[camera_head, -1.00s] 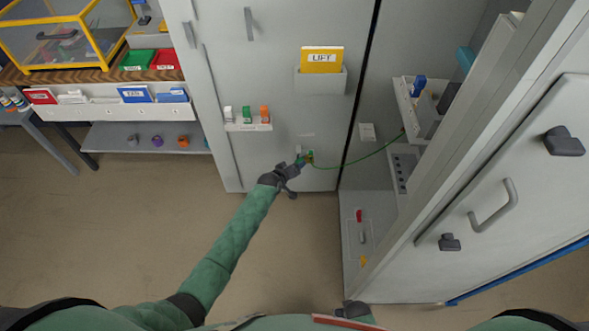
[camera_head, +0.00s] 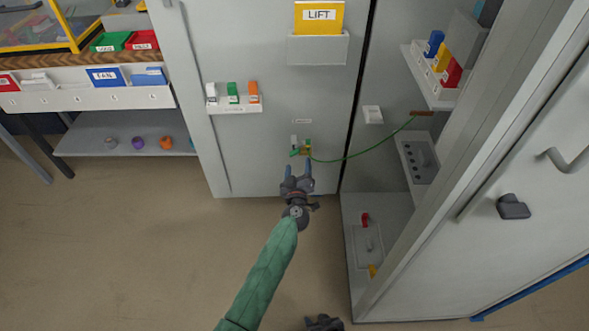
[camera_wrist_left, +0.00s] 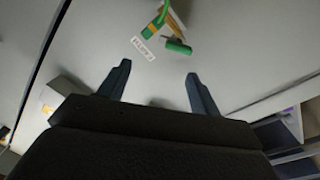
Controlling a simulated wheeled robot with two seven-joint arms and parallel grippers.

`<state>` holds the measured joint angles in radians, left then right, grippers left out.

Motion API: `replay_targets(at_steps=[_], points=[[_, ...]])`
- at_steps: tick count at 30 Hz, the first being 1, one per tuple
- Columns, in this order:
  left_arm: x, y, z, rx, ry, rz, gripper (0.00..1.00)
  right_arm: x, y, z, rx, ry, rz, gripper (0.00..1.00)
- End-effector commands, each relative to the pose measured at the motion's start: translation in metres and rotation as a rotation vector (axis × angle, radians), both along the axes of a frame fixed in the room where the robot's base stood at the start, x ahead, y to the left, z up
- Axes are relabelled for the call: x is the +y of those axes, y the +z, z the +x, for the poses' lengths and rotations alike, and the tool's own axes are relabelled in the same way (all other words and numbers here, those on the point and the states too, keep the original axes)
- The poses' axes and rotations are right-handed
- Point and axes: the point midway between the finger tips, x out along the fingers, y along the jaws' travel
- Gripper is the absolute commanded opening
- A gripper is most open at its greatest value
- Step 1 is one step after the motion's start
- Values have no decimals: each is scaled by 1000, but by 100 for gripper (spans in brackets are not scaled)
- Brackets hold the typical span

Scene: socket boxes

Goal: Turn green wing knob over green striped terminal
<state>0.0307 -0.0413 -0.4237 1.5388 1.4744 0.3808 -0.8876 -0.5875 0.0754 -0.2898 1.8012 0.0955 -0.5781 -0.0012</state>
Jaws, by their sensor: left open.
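A small green wing knob (camera_head: 294,153) sticks out low on the grey cabinet door, beside a small green and yellow terminal (camera_head: 308,143). A green cable (camera_head: 365,153) runs from there to the right. In the left wrist view the green knob (camera_wrist_left: 177,47) lies beyond the fingertips, beside the green and yellow striped piece (camera_wrist_left: 153,27). My left gripper (camera_head: 299,168) is open and empty, just below the knob and apart from it; its fingers also show in the wrist view (camera_wrist_left: 158,75). My right gripper (camera_head: 323,322) is at the bottom edge, its fingers unclear.
A small shelf with white, green and orange items (camera_head: 234,105) is up and left of the knob. A yellow LIFT holder (camera_head: 318,47) is above. The open cabinet bay with a socket panel (camera_head: 419,158) and a large door (camera_head: 530,190) stand at the right. Floor at left is clear.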

Motion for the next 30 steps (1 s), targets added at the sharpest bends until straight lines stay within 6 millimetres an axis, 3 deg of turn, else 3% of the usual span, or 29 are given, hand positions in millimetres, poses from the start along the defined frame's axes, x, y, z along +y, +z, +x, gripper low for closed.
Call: replay_targets(at_steps=[1, 3, 11, 24, 30], points=[[2, -14, -3, 8, 25, 0, 64, 4, -8, 1, -13, -1, 10, 36], [5, -18, -5, 19, 55, 7, 64, 7, -7, 2, -28, -2, 20, 36], [9, -22, -3, 39, 92, 18, 64, 12, -3, 3, -47, -4, 35, 36], [11, -23, 52, 38, 91, 17, 64, 12, -15, 3, -48, -4, 35, 36], [12, -22, 67, 39, 90, 18, 64, 12, -17, 3, -48, -5, 35, 36]])
